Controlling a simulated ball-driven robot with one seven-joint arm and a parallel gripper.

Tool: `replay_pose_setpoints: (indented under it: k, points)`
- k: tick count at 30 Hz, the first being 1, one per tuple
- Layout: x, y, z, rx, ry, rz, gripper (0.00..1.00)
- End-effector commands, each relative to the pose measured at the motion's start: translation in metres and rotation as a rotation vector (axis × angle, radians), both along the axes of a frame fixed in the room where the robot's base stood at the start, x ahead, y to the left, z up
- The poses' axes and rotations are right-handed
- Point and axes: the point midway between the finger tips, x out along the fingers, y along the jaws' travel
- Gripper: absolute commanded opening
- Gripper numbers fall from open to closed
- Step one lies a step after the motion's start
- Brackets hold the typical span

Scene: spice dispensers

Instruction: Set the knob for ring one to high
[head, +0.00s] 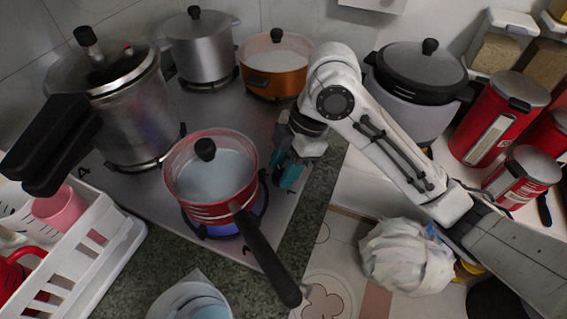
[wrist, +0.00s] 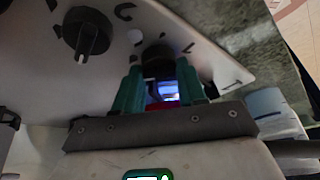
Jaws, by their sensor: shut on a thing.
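My gripper (head: 290,172) is at the right side of the stove top (head: 165,190). In the wrist view my gripper (wrist: 160,88) has its teal fingers closed around a dark knob (wrist: 157,56), which is partly hidden between them. Its pointer and ring number cannot be read. A second black knob (wrist: 87,32) with a pale pointer mark stands to the left, apart from the fingers. In the head view the arm and fingers hide the gripped knob. A blue flame (head: 226,227) burns under the red saucepan (head: 212,175) at the front right.
A large pressure cooker (head: 135,110), a silver pot (head: 200,48) and an orange pot (head: 275,62) stand on the stove. The saucepan's long black handle (head: 266,255) reaches over the front edge, near my gripper. A rice cooker (head: 415,90) stands right of the arm.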

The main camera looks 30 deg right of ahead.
Motion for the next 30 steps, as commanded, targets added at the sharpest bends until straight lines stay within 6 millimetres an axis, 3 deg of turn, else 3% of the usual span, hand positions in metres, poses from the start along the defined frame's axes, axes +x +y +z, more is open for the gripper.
replay_pose_setpoints:
  k: [6, 14, 15, 23, 30]
  points:
    - [-0.0008, 0.0004, 0.0001, 0.002, 0.0, -0.111, 0.1]
    - [-0.0005, -0.0002, 0.0001, 0.0, 0.0, -0.116, 0.1]
    - [-0.0005, -0.0002, 0.0, 0.0, 0.0, -0.116, 0.41]
    - [-0.0006, -0.0001, 0.0, 0.0, 0.0, -0.113, 0.66]
    - [-0.0006, -0.0003, 0.0007, 0.0, 0.0, -0.113, 0.66]
